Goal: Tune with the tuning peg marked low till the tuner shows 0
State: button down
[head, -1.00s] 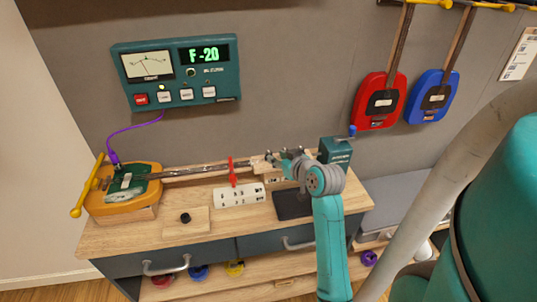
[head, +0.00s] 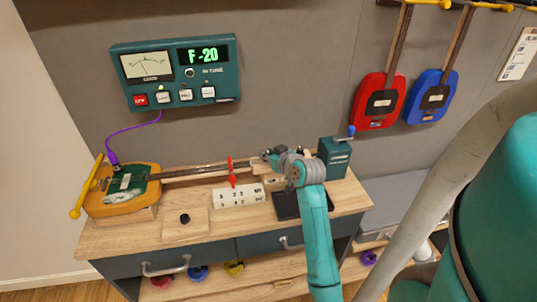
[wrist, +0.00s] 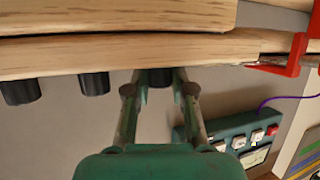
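The tuner (head: 176,72) on the wall reads F -20, with its needle near the middle of the dial. The orange banjo-like instrument (head: 148,205) lies on the bench, its neck pointing right to the headstock (head: 272,180). My gripper (head: 272,158) is at the headstock. In the wrist view, my gripper (wrist: 159,88) has its fingers either side of a black tuning peg (wrist: 158,77) under the wooden headstock (wrist: 115,40). The fingers look apart; contact with the peg is unclear. Two more black pegs (wrist: 95,83) (wrist: 20,90) sit to the left. No peg marking is readable.
A red clamp-like piece (head: 231,172) stands at the neck behind a white numbered block (head: 238,195). A teal box with a crank (head: 334,158) is right of the headstock. A purple cable (head: 130,130) runs from tuner to instrument. Red and blue instruments (head: 380,100) hang on the wall.

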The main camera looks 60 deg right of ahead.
jog(key=shift+m+h, duration=0.3)
jog(key=shift+h, duration=0.1)
jog(key=m+g+h, duration=0.2)
jog(key=m+g, duration=0.1)
jog(key=shift+w+a+h, duration=0.1)
jog(key=shift+h, duration=0.3)
jog(key=shift+m+g+h, duration=0.9)
jog(key=shift+m+g, duration=1)
jog(key=shift+m, duration=0.1)
jog(key=c, duration=1.2)
grip_release()
jog(key=shift+c, duration=0.2)
jog(key=v, duration=1.2)
